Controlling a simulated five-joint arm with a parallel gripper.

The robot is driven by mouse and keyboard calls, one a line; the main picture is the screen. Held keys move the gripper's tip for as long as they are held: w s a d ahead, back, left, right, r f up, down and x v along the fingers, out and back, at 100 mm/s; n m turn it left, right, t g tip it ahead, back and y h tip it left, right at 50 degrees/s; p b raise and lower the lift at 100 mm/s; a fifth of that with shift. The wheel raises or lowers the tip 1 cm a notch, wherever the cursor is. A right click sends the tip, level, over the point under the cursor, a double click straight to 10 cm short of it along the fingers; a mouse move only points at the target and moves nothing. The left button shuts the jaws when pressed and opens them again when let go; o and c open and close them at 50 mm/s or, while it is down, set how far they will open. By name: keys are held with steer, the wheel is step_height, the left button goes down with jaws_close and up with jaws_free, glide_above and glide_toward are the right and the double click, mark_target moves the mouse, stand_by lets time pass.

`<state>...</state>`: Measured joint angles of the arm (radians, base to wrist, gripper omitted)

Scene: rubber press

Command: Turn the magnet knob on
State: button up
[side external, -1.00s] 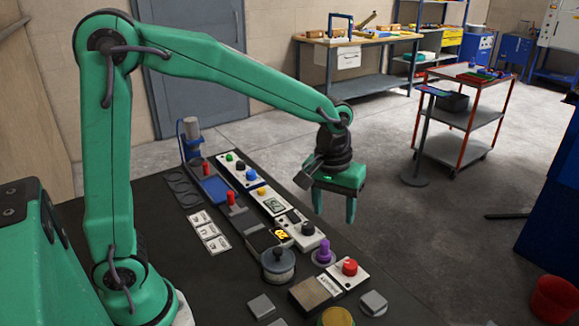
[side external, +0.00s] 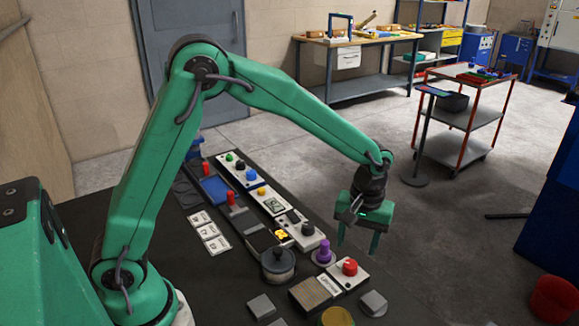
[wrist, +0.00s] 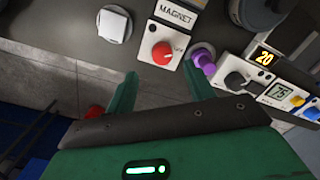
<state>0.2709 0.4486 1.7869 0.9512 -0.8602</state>
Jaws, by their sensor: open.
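The magnet knob (wrist: 162,53) is a red dial with a white pointer mark on a white panel (wrist: 176,36) labelled MAGNET in the wrist view. In the side view the red knob (side external: 349,267) sits near the front right of the black bench. My gripper (side external: 358,244) is open and empty, above and behind the knob in the side view. In the wrist view its green fingers (wrist: 165,90) point toward the panel, with the knob ahead of them and apart from them.
A purple knob (side external: 323,252) stands next to the magnet panel. Beyond it are a black knob (side external: 308,229) and an orange display reading 20 (wrist: 264,57). A grey square pad (side external: 373,303) lies to the right. The floor beyond the bench edge is open.

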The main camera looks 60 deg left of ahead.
mark_target(351, 264)
steer(key=shift+s+a+f, duration=0.1)
steer(key=shift+f, duration=1.6)
steer(key=shift+s+a+f, duration=0.1)
steer(key=shift+f, duration=1.6)
steer(key=c, duration=1)
steer(key=shift+o, duration=0.2)
